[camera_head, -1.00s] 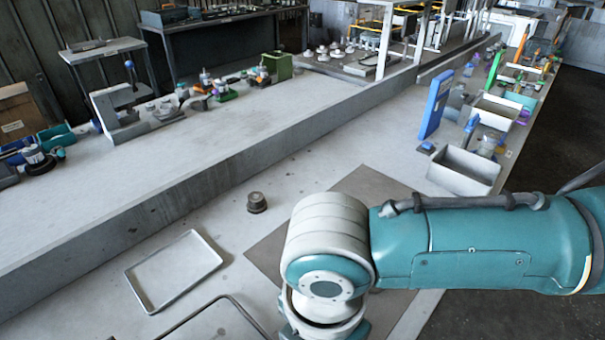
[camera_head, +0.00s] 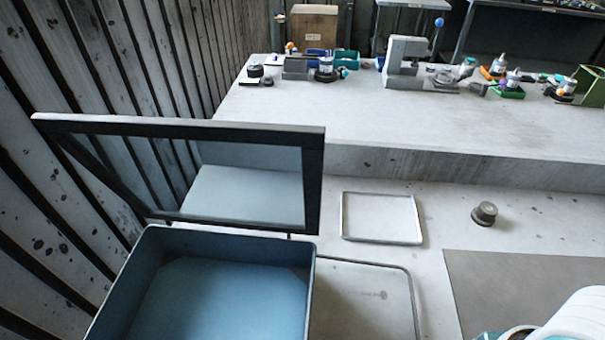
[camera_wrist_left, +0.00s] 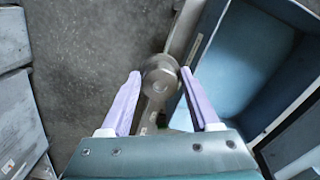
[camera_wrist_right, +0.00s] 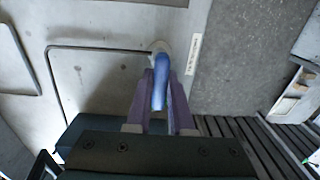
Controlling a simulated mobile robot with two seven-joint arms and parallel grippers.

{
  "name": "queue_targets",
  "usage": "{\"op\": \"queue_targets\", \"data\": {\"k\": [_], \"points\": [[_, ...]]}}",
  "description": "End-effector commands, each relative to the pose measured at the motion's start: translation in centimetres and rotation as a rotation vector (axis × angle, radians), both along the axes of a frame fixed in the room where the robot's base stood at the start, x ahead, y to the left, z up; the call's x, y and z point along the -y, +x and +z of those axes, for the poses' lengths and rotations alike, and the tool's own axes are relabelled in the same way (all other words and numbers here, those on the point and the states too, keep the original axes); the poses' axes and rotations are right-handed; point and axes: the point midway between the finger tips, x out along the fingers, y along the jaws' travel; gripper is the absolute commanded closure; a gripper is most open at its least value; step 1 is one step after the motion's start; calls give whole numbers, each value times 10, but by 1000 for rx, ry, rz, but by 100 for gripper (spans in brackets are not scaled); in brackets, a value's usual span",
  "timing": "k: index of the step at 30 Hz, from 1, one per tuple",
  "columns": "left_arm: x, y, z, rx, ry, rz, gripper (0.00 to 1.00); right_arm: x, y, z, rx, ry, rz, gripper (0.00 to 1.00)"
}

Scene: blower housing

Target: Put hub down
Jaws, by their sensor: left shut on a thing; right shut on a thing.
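In the left wrist view my left gripper (camera_wrist_left: 162,82) is shut on a round grey metal hub (camera_wrist_left: 160,72), seen end-on between the pale fingertips. In the right wrist view my right gripper (camera_wrist_right: 160,80) is shut on a blue tool-like thing (camera_wrist_right: 158,92) with a pale round end; I cannot tell what it is. A small dark round part (camera_head: 484,213) stands on the bench there. Left of it lie a light-rimmed tray (camera_head: 344,216) and a dark-rimmed tray (camera_head: 411,300).
An open blue bin (camera_head: 133,280) with its framed lid (camera_head: 313,175) raised stands at left front, and shows beside my left gripper (camera_wrist_left: 210,45). A grey mat (camera_head: 520,285) lies at right. A raised ledge (camera_head: 400,110) holds tools behind. The bench between the trays and mat is clear.

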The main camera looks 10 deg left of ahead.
Motion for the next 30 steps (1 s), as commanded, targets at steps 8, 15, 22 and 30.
{"op": "queue_targets", "data": {"k": [8,15,22,30], "points": [[-33,80,-20,17,30,217,100,0,0,0,-1,1,0,100],[-52,119,-25,3,-1,374,100,0,0,0,0,1,0,100],[-53,122,-26,0,-5,385,100,0,0,0,0,1,0,100],[-52,121,-61,-3,-5,388,100,0,0,0,0,1,0,100]]}}
